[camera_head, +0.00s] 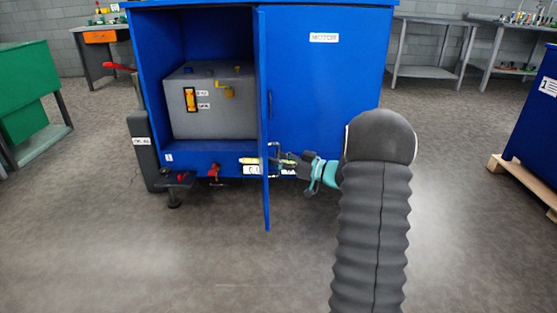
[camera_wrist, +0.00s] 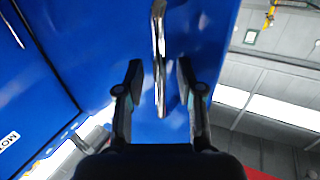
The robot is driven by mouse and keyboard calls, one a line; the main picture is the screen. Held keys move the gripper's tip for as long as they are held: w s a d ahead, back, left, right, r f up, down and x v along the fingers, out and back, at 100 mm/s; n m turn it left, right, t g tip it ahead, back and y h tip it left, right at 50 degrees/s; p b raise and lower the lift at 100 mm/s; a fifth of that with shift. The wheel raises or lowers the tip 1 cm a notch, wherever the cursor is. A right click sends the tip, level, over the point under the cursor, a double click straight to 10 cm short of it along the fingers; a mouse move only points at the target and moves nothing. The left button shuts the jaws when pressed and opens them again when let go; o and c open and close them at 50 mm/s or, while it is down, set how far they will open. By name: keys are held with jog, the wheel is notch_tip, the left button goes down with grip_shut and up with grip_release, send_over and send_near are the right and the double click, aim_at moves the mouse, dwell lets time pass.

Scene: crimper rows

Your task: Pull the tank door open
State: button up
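The blue tank door (camera_head: 262,120) stands swung out from the blue cabinet, seen almost edge-on in the head view. Behind it, the left compartment shows a grey tank (camera_head: 215,105) with a yellow valve and a gauge. My gripper (camera_head: 283,162) is at the right side of the door, low down, by its handle (camera_head: 273,148). In the wrist view the shiny handle (camera_wrist: 158,30) runs between the two fingers of my gripper (camera_wrist: 158,78). The fingers are apart, with a gap visible on both sides of the handle. Contact with the handle cannot be made out.
The closed right door (camera_head: 323,80) bears a MOTOR label. A dark post (camera_head: 141,150) and a hitch stand at the cabinet's left front. A green cabinet (camera_head: 25,90) is far left, and a blue one on a pallet (camera_head: 523,185) far right. The front floor is clear.

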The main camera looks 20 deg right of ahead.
jog(key=v, duration=1.2)
